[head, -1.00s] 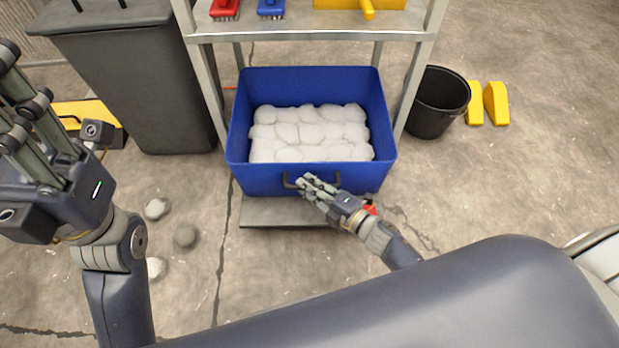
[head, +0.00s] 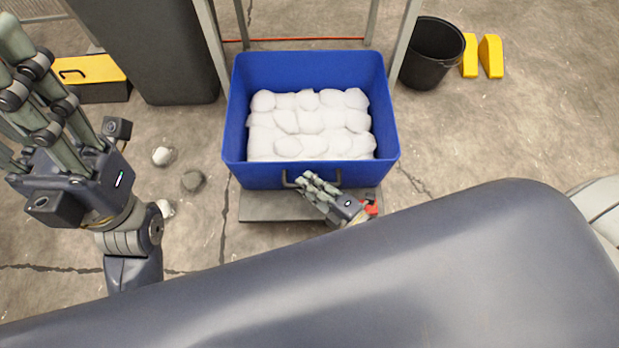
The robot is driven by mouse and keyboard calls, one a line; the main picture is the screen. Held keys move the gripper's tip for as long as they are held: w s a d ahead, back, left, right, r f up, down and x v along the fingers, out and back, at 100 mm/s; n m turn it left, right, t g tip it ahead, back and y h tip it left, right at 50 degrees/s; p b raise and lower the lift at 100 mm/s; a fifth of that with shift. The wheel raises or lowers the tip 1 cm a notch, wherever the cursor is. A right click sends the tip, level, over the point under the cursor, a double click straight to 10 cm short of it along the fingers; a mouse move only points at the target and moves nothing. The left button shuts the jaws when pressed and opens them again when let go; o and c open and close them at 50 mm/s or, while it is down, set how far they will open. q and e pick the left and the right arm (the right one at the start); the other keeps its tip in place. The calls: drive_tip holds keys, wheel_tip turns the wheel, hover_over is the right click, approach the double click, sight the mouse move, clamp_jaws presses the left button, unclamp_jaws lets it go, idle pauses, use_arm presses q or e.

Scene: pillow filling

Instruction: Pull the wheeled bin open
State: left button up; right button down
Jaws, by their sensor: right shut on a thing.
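The blue wheeled bin (head: 205,174) is not at that spot alone; its front wall (head: 262,174) faces me and it is filled with white stuffing (head: 310,125).
A black bucket (head: 432,55) and yellow wedges (head: 490,57) stand at the right. A dark grey waste bin (head: 150,50) and a yellow-lidded box (head: 92,75) are at the left.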

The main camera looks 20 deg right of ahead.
drive_tip(key=c, duration=1.9)
unclamp_jaws()
drive_tip(key=v, duration=1.2)
